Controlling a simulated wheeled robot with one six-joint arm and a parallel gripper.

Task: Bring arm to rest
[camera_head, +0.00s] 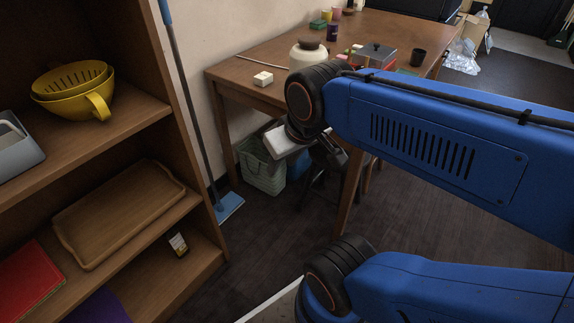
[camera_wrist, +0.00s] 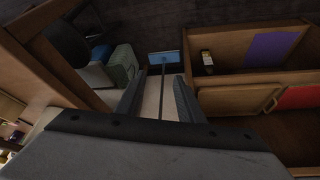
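My blue arm reaches in from the right in the head view and bends at black joints. My gripper (camera_wrist: 158,97) shows in the wrist view with its two dark fingers apart. Between the fingers I see only the pale wall and the handle of a blue mop in the background, so it holds nothing. In the head view the gripper end is dark and partly hidden below the upper black joint, in front of the table, so its fingers are hard to make out there.
A wooden shelf (camera_head: 150,102) stands at left with a yellow colander (camera_head: 68,84) and wooden tray (camera_head: 115,212). A blue mop (camera_head: 229,207) leans beside it. A wooden table (camera_head: 245,66) carries a jar (camera_head: 307,55) and several small items. A green basket (camera_head: 262,172) stands below. Floor shows between shelf and table.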

